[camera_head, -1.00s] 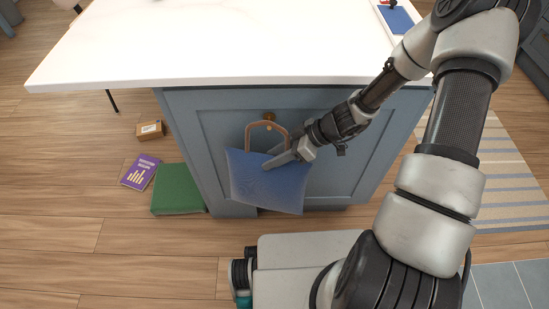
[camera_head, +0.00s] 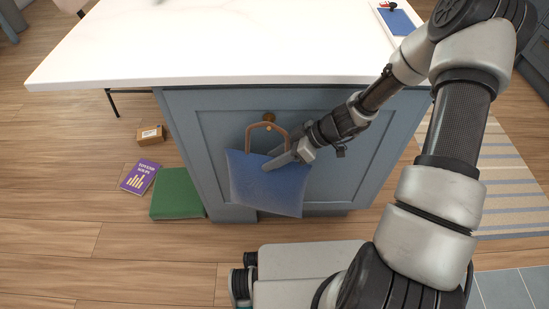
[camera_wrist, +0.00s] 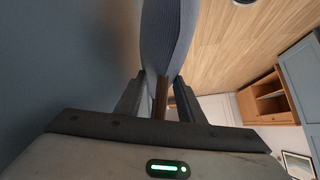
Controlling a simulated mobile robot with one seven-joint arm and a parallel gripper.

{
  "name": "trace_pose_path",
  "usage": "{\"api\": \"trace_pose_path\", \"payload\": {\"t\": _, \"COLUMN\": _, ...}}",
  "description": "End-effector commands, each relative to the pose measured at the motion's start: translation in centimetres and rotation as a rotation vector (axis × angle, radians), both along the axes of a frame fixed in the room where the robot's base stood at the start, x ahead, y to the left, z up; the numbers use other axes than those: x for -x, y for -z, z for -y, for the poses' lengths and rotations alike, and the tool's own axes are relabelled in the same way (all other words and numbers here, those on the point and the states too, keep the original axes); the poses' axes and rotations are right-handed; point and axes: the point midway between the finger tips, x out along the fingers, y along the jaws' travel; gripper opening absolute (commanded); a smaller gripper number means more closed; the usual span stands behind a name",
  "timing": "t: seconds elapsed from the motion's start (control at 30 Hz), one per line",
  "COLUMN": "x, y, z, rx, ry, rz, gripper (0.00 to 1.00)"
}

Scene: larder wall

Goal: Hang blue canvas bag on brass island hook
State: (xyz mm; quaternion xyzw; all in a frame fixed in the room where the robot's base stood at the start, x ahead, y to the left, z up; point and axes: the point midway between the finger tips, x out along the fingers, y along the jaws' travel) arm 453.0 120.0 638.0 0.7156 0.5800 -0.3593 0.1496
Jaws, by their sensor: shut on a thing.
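The blue canvas bag (camera_head: 268,186) is in front of the blue-grey end panel of the island, slightly tilted, with its tan handle loop (camera_head: 262,126) upward. The brass island hook (camera_head: 269,117) is on the panel, right at the top of the loop. I cannot tell whether the loop is over the hook or only in front of it. My gripper (camera_head: 268,166) is shut on the bag near its upper edge. In the wrist view the bag (camera_wrist: 166,40) rises from between the two fingers (camera_wrist: 160,92), with a brown strip between them.
The white island top (camera_head: 230,50) overhangs the panel (camera_head: 345,150) above the hook. On the floor to the left are a green box (camera_head: 177,193), a purple book (camera_head: 139,177) and a small cardboard box (camera_head: 151,134). A striped rug (camera_head: 505,190) lies at right.

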Motion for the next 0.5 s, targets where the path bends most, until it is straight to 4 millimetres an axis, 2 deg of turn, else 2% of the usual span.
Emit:
{"api": "trace_pose_path", "payload": {"t": 0.03, "x": 0.63, "y": 0.64, "z": -0.09, "rx": 0.005, "ry": -0.006, "rz": -0.012, "gripper": 0.00}}
{"api": "trace_pose_path", "payload": {"t": 0.33, "x": 0.72, "y": 0.76, "z": -0.05, "rx": 0.005, "ry": -0.007, "rz": -0.013, "gripper": 0.00}}
{"api": "trace_pose_path", "payload": {"t": 0.37, "x": 0.73, "y": 0.76, "z": -0.06, "rx": 0.005, "ry": -0.008, "rz": -0.013, "gripper": 0.40}}
{"api": "trace_pose_path", "payload": {"t": 0.47, "x": 0.67, "y": 0.69, "z": -0.07, "rx": 0.004, "ry": -0.007, "rz": -0.012, "gripper": 0.57}}
{"api": "trace_pose_path", "payload": {"t": 0.5, "x": 0.60, "y": 0.64, "z": -0.05, "rx": 0.004, "ry": -0.006, "rz": -0.011, "gripper": 0.57}}
